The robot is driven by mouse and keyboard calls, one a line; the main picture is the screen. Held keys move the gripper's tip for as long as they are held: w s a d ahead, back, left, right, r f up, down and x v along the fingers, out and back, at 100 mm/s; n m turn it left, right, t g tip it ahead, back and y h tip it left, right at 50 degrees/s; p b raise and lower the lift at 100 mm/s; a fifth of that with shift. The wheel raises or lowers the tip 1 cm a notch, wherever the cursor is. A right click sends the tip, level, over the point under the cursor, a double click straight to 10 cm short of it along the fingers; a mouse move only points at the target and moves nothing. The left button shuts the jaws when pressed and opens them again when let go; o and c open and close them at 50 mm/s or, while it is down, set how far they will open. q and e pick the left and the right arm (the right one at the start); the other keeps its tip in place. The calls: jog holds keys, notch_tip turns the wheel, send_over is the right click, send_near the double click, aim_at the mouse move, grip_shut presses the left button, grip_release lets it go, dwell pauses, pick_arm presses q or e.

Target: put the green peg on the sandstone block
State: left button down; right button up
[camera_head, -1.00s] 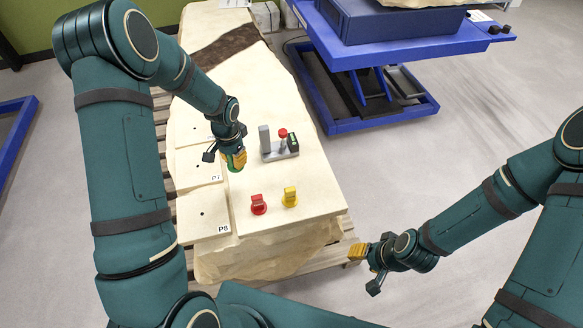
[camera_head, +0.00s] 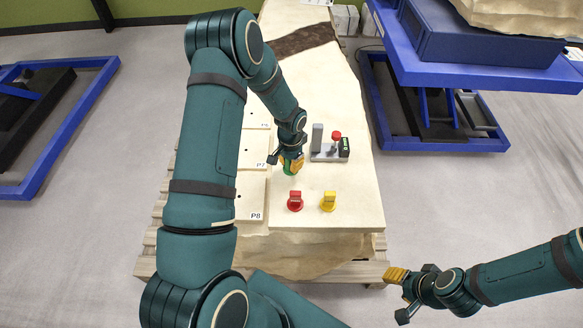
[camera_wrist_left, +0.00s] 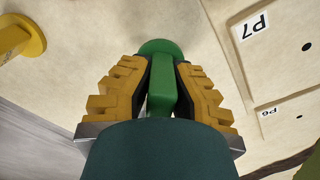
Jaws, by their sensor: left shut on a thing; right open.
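The green peg (camera_head: 291,169) is between the yellow-padded fingers of my left gripper (camera_head: 292,160), over the pale sandstone block (camera_head: 345,205). In the left wrist view the fingers of my left gripper (camera_wrist_left: 160,95) are shut on the upright part of the green peg (camera_wrist_left: 162,78), with its round end beyond them. I cannot tell whether the peg touches the block. My right gripper (camera_head: 398,289) is open and empty, off the block at the lower right.
A red peg (camera_head: 295,201) and a yellow peg (camera_head: 328,201) stand near the block's front edge. A grey fixture (camera_head: 329,156) stands right of my left gripper. Flat plates marked P7 (camera_head: 252,152) and P8 (camera_head: 249,205) lie to the left. A blue lift table (camera_head: 480,70) stands at right.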

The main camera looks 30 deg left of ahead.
pick_arm(q)
notch_tip(320, 180, down, 2)
jog(key=shift+f, duration=0.1)
jog(key=shift+f+b, duration=0.1)
jog(key=shift+b, duration=0.2)
jog(key=c, duration=1.1)
grip_release()
